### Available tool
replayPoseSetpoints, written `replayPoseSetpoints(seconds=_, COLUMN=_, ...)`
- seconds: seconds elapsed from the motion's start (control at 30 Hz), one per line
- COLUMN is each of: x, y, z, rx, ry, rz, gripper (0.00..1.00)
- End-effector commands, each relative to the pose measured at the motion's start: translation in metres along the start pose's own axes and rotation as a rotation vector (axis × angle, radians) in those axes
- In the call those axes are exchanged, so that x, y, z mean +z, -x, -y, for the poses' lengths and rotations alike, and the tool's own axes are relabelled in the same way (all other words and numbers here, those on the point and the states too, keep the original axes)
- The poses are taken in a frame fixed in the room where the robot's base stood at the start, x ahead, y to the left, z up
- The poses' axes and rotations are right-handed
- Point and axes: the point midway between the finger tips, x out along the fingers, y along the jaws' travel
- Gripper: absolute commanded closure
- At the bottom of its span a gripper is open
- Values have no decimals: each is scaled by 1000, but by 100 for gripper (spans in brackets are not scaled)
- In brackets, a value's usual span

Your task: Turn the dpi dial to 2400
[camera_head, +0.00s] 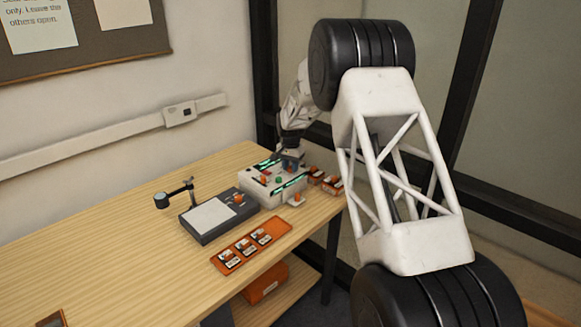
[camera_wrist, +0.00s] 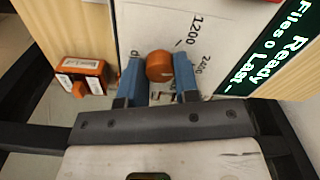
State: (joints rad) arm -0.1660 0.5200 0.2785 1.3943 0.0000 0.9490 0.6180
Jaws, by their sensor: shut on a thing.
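The dpi dial is an orange round knob (camera_wrist: 160,66) on a pale panel in the wrist view. The number 1200 is printed above and right of it, and a partly covered number that looks like 2400 lies to its right. My gripper (camera_wrist: 159,72) is shut on the knob, one blue finger on each side. I cannot tell which mark the knob points to. In the head view my gripper (camera_head: 291,159) is over the back of the pale scanner box (camera_head: 262,193), and the dial is hidden there.
A green-lit display (camera_wrist: 270,55) reads "Ready", "Files 0" and "Last". An orange block with white labels (camera_wrist: 82,76) lies left of the panel. In the head view, a dark flat device (camera_head: 190,226) and an orange tray (camera_head: 222,264) stand nearby.

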Motion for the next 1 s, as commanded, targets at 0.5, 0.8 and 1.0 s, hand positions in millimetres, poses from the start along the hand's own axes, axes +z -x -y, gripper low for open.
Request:
replayPoseSetpoints(seconds=0.5, x=0, y=0, z=0, rx=0, ry=-201, rz=0, gripper=94)
replayPoseSetpoints(seconds=0.8, x=0, y=0, z=0, rx=0, ry=-204, rz=0, gripper=94)
replayPoseSetpoints(seconds=1.0, x=0, y=0, z=0, rx=0, ry=-203, rz=0, gripper=49)
